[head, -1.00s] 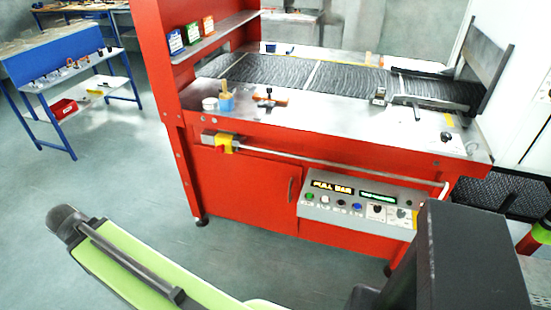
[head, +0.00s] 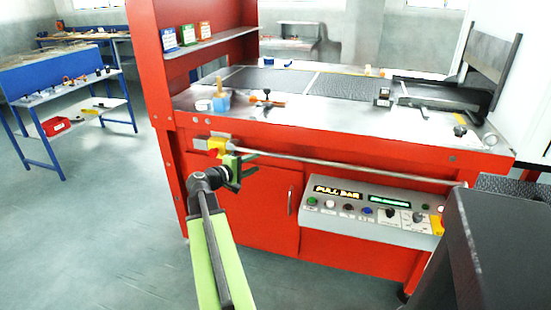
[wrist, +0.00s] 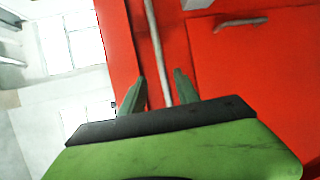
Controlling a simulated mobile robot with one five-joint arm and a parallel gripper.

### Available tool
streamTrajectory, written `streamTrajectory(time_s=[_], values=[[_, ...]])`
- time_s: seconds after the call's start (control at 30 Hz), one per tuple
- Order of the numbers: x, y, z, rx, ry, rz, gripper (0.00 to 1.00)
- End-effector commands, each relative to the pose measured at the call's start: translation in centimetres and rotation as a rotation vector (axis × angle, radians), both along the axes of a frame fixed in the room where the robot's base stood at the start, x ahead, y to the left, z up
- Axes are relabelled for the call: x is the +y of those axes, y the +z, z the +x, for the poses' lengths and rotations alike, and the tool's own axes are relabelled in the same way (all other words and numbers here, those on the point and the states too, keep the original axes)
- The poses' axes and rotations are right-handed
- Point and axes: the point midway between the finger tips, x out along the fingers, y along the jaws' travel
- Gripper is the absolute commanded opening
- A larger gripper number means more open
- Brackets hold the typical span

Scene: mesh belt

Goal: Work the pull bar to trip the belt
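The pull bar (head: 350,168) is a thin grey rod along the front of the red machine, below its top. My gripper (head: 248,164) is at the left part of the bar, just right of the housing. In the wrist view the bar (wrist: 155,45) runs down between the two green fingers (wrist: 158,80), which stand apart with a gap on both sides of it. How deep the bar lies between them I cannot tell. The mesh belt (head: 290,82) lies on top.
A control panel (head: 375,212) with lit "PULL BAR" display and several buttons sits below the bar at right. A red cabinet door (head: 262,215) is below my gripper. A blue-framed table (head: 75,97) stands at far left. Floor in front is clear.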

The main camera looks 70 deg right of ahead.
Motion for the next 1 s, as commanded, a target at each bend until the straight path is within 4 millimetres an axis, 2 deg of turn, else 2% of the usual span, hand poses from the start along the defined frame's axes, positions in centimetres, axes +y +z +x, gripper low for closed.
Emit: streamTrajectory(time_s=[0.03, 0.3, 0.5, 0.67, 0.9, 0.93, 1.0], values=[[-1.4, -0.5, -0.3, -0.001, -0.002, 0.000, 0.38], [-7.7, -1.7, -2.5, 0.000, -0.001, 0.000, 0.38], [-10.9, -2.3, -3.7, -0.001, 0.000, 0.001, 0.38], [-11.8, -2.4, -4.1, -0.001, 0.002, 0.001, 0.38], [-11.9, -2.4, -4.1, -0.001, 0.003, 0.001, 0.38], [-11.9, -2.4, -4.1, -0.001, 0.003, 0.001, 0.36], [-11.9, -2.4, -4.1, -0.001, 0.003, 0.001, 0.27]])
